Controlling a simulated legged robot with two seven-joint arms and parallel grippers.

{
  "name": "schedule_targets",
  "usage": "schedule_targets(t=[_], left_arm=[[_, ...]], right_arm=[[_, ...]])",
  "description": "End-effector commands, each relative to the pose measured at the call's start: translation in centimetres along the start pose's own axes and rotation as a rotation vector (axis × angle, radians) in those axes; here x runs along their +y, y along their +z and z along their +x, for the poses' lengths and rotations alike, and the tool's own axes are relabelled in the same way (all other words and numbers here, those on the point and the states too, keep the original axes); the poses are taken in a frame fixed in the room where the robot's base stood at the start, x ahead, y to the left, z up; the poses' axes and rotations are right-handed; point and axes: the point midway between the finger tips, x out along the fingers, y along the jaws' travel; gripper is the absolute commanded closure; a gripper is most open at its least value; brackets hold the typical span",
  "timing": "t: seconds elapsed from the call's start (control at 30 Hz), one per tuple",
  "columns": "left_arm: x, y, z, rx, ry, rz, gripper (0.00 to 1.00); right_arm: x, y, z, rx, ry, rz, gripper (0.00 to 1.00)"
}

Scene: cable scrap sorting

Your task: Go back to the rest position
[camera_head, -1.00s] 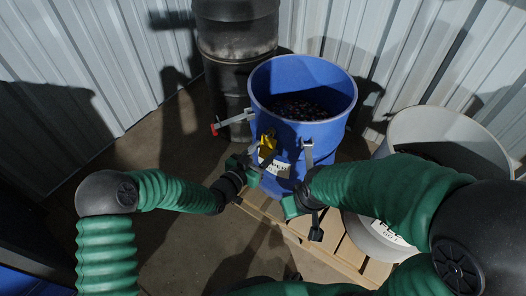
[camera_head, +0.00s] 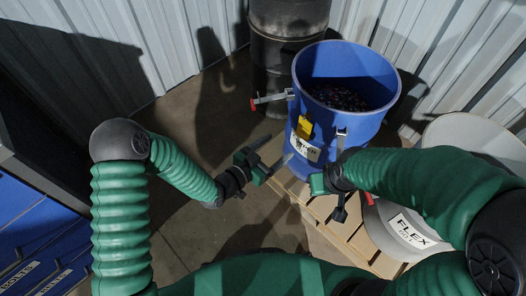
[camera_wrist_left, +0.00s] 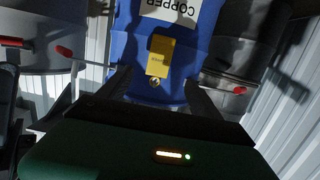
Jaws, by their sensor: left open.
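My left gripper (camera_head: 274,152) is open and empty in the head view, just left of the blue drum and apart from it as far as I can tell. In the left wrist view its two dark fingers (camera_wrist_left: 162,90) stand apart, with the blue drum (camera_wrist_left: 133,40) behind them. My right gripper (camera_head: 332,185) is in front of the same blue drum (camera_head: 308,180) in the head view; its fingers are too dark and small to read. The drum holds dark mixed scrap (camera_head: 338,96) and carries a yellow tag (camera_head: 304,127) and a white label (camera_head: 304,148).
A black drum (camera_head: 285,60) stands behind, against the corrugated wall (camera_head: 120,40). A grey drum labelled FLEX (camera_head: 385,215) stands at right. A wooden pallet (camera_head: 350,240) lies beneath the drums. Blue labelled fronts (camera_head: 30,225) are at far left. Floor is bare at lower centre left.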

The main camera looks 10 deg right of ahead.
Motion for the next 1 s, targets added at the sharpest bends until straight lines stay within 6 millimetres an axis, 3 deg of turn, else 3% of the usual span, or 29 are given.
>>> schedule_targets(t=[0.1, 0.2, 0.5, 0.57, 0.67, 0.77, 0.83, 0.93, 1.0], left_arm=[[0.0, -0.3, -3.2, -0.003, -0.002, -0.003, 0.26], [-0.1, -0.1, -5.1, -0.003, -0.002, -0.002, 0.26], [-0.1, 0.2, -6.5, -0.010, -0.002, 0.003, 0.26], [-0.8, 0.5, -6.7, -0.056, -0.013, 0.015, 0.26], [-3.6, 1.7, -8.2, -0.252, -0.079, 0.041, 0.26], [-8.0, 2.7, -12.9, -0.531, -0.230, 0.012, 0.26], [-9.8, 2.8, -17.1, -0.693, -0.346, -0.058, 0.26], [-10.6, 2.2, -22.7, -0.853, -0.487, -0.191, 0.26], [-10.1, 1.6, -26.1, -0.932, -0.564, -0.297, 0.26]], right_arm=[[0.0, -0.3, -1.4, 0.000, 0.000, 0.000, 0.78], [0.0, -0.4, -1.8, 0.000, 0.000, 0.000, 0.78], [0.0, -0.4, -1.9, 0.000, 0.000, 0.000, 0.78], [0.0, -0.4, -1.9, 0.000, 0.000, 0.000, 0.78], [0.0, -0.5, -1.9, 0.000, 0.000, 0.000, 0.78], [0.0, -0.5, -1.9, 0.000, 0.000, 0.000, 0.78], [0.0, -0.4, -1.9, 0.000, 0.000, 0.000, 0.78], [0.0, -0.4, -1.9, 0.000, 0.000, 0.000, 0.78], [0.0, -0.4, -1.9, 0.000, 0.000, 0.000, 0.78]])
